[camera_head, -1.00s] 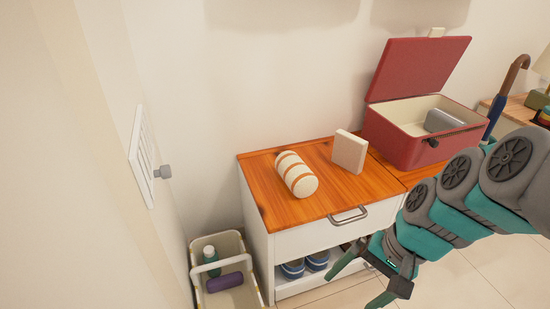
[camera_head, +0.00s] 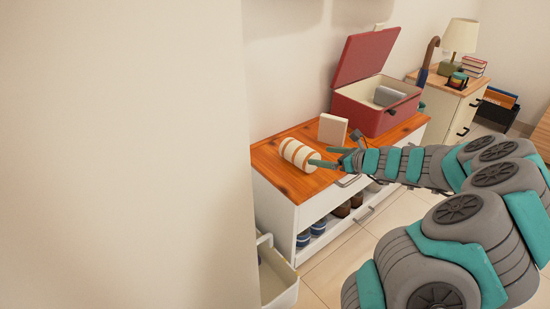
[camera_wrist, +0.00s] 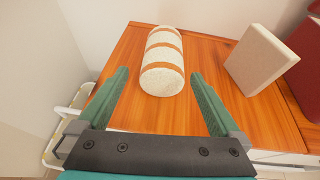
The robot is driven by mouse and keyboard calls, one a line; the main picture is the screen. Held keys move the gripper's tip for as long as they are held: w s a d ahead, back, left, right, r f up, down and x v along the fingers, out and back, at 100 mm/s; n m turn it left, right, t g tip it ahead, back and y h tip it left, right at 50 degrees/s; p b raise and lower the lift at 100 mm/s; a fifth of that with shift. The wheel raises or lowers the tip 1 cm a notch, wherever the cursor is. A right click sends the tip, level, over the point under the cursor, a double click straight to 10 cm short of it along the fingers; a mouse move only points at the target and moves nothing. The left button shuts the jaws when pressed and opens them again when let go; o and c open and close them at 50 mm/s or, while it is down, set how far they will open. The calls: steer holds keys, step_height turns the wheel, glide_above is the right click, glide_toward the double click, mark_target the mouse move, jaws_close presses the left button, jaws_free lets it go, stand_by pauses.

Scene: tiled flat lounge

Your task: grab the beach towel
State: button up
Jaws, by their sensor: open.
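The beach towel (camera_head: 299,155) is a cream roll with orange-brown stripes, lying on the wooden top of a white cabinet. In the wrist view the rolled towel (camera_wrist: 162,62) lies ahead of my gripper, its near end just between the lines of the two fingers. My gripper (camera_head: 334,157) is open and empty, with its fingertips close to the towel's right side in the head view. In the wrist view my gripper (camera_wrist: 160,80) shows its green fingers spread wider than the roll. I cannot tell whether a fingertip touches the towel.
A cream block (camera_head: 332,129) stands on the cabinet (camera_head: 284,180) behind the towel. An open red box (camera_head: 366,113) with a grey item inside is farther right. Shoes sit on the lower shelf. A pale wall (camera_head: 120,150) fills the left. A caddy (camera_head: 278,277) stands on the floor.

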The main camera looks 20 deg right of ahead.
mark_target(315, 155)
steer(key=shift+w+d+f, duration=0.15)
steer(key=shift+f, duration=0.1)
steer(key=x, duration=0.6)
steer(key=shift+w, duration=0.1)
steer(key=shift+w+r+x, duration=0.1)
steer(key=shift+r+x, duration=0.1)
steer(key=shift+x, duration=1.2)
steer(key=shift+w+r+x, duration=0.1)
steer(key=shift+r+x, duration=0.1)
steer(key=shift+x, duration=1.15)
steer(key=shift+c, duration=0.4)
steer(key=shift+d, duration=0.1)
steer(key=c, duration=1.2)
